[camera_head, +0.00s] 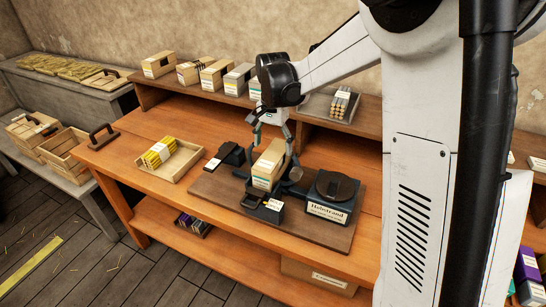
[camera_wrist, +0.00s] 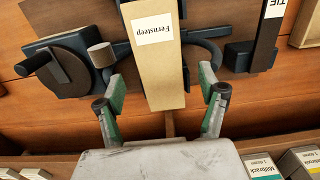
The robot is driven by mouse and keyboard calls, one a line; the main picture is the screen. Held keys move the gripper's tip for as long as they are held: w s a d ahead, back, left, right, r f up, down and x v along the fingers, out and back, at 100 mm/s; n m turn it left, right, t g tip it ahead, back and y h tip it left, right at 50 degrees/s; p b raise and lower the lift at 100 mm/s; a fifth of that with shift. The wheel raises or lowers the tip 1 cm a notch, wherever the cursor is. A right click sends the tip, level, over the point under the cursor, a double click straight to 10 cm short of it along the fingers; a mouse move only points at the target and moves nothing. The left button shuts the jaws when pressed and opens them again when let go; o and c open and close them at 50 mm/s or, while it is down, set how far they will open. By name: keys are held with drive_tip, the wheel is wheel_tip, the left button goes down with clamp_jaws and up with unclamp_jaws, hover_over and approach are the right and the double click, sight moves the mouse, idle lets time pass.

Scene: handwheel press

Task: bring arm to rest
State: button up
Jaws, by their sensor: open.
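My gripper (camera_head: 272,140) is at the end of my arm, above the wooden bench (camera_head: 118,160). In the wrist view its two green-padded fingers (camera_wrist: 165,100) stand wide apart, with nothing gripped between them. The box also shows in the wrist view (camera_wrist: 152,65), ahead of and between the fingertips. I cannot tell how far the fingers are from it. The press's round handwheel (camera_wrist: 62,72) shows at the left of the wrist view.
A dark round-topped device labelled "Helstrand" (camera_head: 334,195) shares the press's brown board (camera_head: 215,188). A tray of yellow sticks (camera_head: 170,158) lies to the left. Several boxes (camera_head: 214,75) and a small tray of rolls (camera_head: 342,103) stand on the rear shelf.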

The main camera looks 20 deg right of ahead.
drive_tip(key=shift+r, duration=1.8)
drive_tip(key=shift+r, duration=0.45)
drive_tip(key=shift+s+r, duration=0.2)
drive_tip(key=s+r+n+t, duration=0.35)
drive_tip(key=s+r, duration=0.25)
drive_tip(key=s, duration=0.7)
drive_tip(key=s+f+n+t+b, duration=0.2)
drive_tip(key=s+f+n+t, duration=0.1)
drive_tip(key=s, duration=1.2)
drive_tip(key=shift+n+t, duration=0.35)
drive_tip(key=shift+n, duration=0.5)
